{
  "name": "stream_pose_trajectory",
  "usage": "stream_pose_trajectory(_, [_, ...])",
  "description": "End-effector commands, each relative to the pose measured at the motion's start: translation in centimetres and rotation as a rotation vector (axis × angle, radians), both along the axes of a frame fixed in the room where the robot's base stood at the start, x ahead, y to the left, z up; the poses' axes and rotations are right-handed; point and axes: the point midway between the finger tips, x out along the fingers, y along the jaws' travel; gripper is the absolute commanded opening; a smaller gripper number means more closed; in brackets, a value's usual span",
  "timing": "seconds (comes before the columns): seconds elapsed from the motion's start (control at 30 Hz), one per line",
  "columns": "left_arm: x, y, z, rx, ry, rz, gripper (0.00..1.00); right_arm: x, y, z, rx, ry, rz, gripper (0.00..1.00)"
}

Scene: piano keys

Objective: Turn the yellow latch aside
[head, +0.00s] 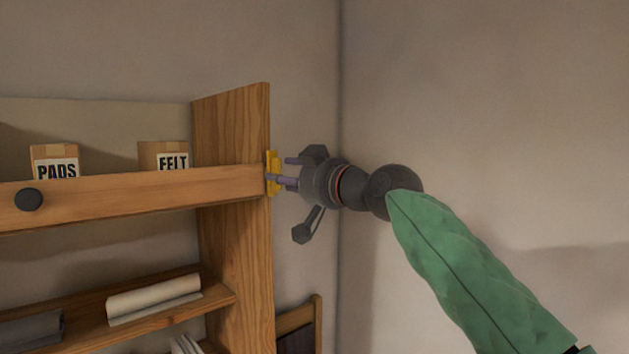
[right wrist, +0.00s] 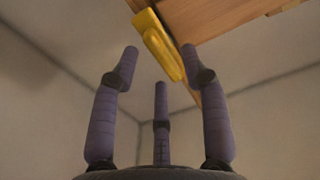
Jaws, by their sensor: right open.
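The yellow latch (head: 272,173) is on the right side of the wooden shelf unit, at the end of the front rail. In the right wrist view the latch (right wrist: 158,45) hangs along the wooden edge, just beyond the spread fingers. My right gripper (head: 287,172) is at the latch from the right, with its fingertips close to it. In the right wrist view its fingers are apart with nothing between them. I cannot tell whether a finger touches the latch. My left gripper is not in view.
The wooden shelf unit (head: 236,235) fills the left, with a front rail (head: 130,196) bearing a dark round knob (head: 28,199). Boxes marked PADS (head: 55,163) and FELT (head: 165,157) stand behind the rail. A pale roll (head: 153,298) lies on a lower shelf. Walls meet in a corner behind my right gripper.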

Motion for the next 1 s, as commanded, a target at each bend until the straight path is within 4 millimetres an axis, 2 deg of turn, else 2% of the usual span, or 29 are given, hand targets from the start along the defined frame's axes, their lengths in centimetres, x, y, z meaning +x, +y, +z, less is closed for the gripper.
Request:
stream_pose_trajectory(0.6, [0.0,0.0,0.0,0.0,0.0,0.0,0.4,-7.3,-5.4,0.1,0.0,-0.003,-0.002,0.45])
stream_pose_trajectory(0.8, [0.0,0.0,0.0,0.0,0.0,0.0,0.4,-8.5,-6.2,0.0,-0.001,-0.002,-0.001,0.45])
stream_pose_trajectory(1.0, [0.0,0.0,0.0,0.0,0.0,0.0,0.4,-8.7,-6.3,0.0,0.0,-0.001,-0.001,0.45])
